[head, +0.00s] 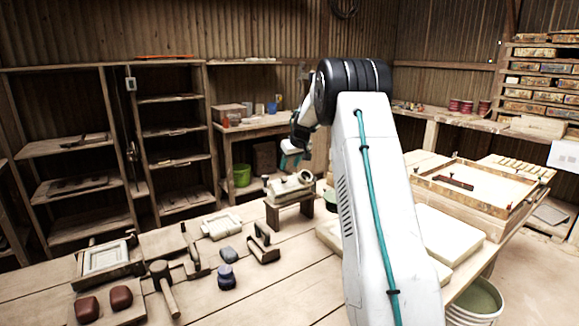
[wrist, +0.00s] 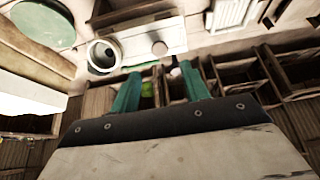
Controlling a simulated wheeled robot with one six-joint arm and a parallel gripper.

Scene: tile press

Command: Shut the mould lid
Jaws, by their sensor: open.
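My gripper (head: 289,153) hangs at the end of the raised arm, over the back edge of the workbench. In the wrist view its two teal fingers (wrist: 161,76) are apart with nothing gripped between them. Just below it in the head view, a pale block with a round cup-like end (head: 290,184) sits on a small wooden stand (head: 289,209). The wrist view shows this pale block (wrist: 135,43) beyond the fingertips, with a round knob (wrist: 160,48) and a dark-mouthed ring (wrist: 102,55). I cannot tell for certain which part is the mould lid, or its angle.
A framed tile mould (head: 104,259), a mallet (head: 163,287) and dark red lumps (head: 121,297) lie at the front left. Pale slabs (head: 447,238) and a wooden tray (head: 480,187) are right of my arm. Clear planks (head: 285,280) lie in front of the stand.

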